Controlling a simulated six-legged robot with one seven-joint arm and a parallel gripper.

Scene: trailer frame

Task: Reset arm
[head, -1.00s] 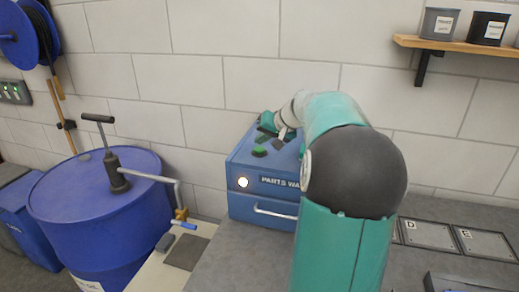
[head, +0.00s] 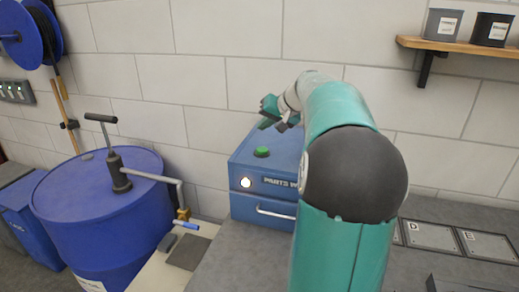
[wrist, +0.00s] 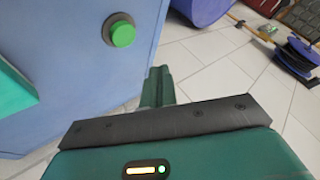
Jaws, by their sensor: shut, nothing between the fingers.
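My gripper (head: 279,118) is in the air above the blue parts washer (head: 262,180), near its back by the wall. In the wrist view its green fingers (wrist: 158,85) are together with nothing between them. A green button (head: 262,152) stands on the washer's top, below and apart from my gripper. The button also shows at the upper left of the wrist view (wrist: 122,33). My arm hides the right part of the washer. A round light on the washer's front (head: 245,183) glows white.
A blue drum (head: 95,215) with a hand pump (head: 119,172) stands to the left. A wooden shelf (head: 460,45) with labelled bins is on the wall at upper right. Lettered plates (head: 430,234) lie on the grey bench at right. The air above the washer's left side is clear.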

